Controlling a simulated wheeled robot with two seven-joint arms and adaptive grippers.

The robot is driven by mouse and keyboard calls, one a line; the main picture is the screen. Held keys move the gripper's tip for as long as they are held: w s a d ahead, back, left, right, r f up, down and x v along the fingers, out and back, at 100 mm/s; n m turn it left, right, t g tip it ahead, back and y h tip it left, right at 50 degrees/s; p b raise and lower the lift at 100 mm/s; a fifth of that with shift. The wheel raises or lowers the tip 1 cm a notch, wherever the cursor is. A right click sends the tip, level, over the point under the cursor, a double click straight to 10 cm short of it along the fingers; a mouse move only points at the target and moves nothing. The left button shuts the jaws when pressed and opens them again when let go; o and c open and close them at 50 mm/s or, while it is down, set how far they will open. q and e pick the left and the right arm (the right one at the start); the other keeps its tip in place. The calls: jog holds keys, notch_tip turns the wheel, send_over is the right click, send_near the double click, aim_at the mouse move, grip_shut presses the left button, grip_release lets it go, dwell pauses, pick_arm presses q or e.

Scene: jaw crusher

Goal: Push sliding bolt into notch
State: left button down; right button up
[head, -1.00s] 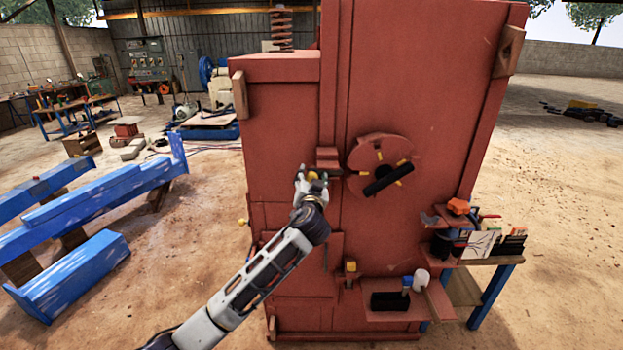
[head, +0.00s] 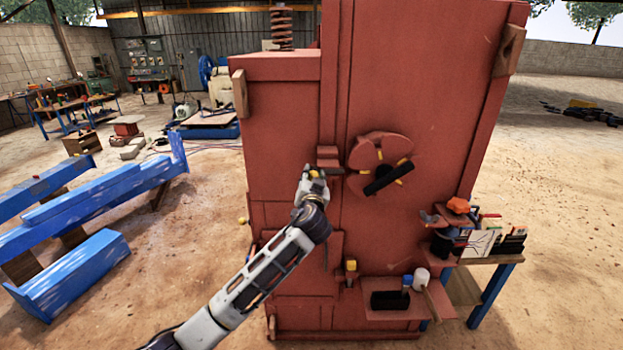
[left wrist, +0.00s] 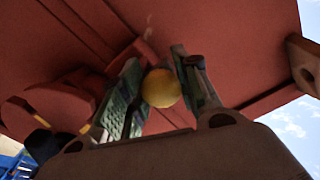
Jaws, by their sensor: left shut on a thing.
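A red disc (head: 399,148) with notches, yellow marks and a black bar sits on the front of the tall red machine (head: 280,110). A red block (head: 328,154) is fixed to the machine just left of the disc. Below it, a short dark rod (head: 336,172), apparently the sliding bolt, points toward the disc. Whether its tip is inside a notch cannot be told. My left gripper (head: 314,174) is at the rod's left end, shut on a round yellow knob (left wrist: 161,88), seen between its fingers in the left wrist view. My right gripper is not in view.
A small red shelf (head: 390,313) with a black box and small containers juts from the machine's lower front. A tool table (head: 490,262) stands to the right. Blue beams (head: 90,225) lie on the left. The ground in front is open.

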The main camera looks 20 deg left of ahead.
aim_at(327, 173)
pick_arm(q)
jog(key=d, duration=0.2)
jog(key=w+d+b, duration=0.1)
jog(key=shift+d+b, duration=0.3)
jog(key=shift+d, duration=0.25)
jog(key=c, duration=1.4)
grip_release()
jog(key=shift+c, duration=0.2)
jog(key=o, duration=0.4)
jog(key=shift+w+d, duration=0.15)
jog(key=shift+d, duration=0.05)
jog(key=shift+a, duration=0.2)
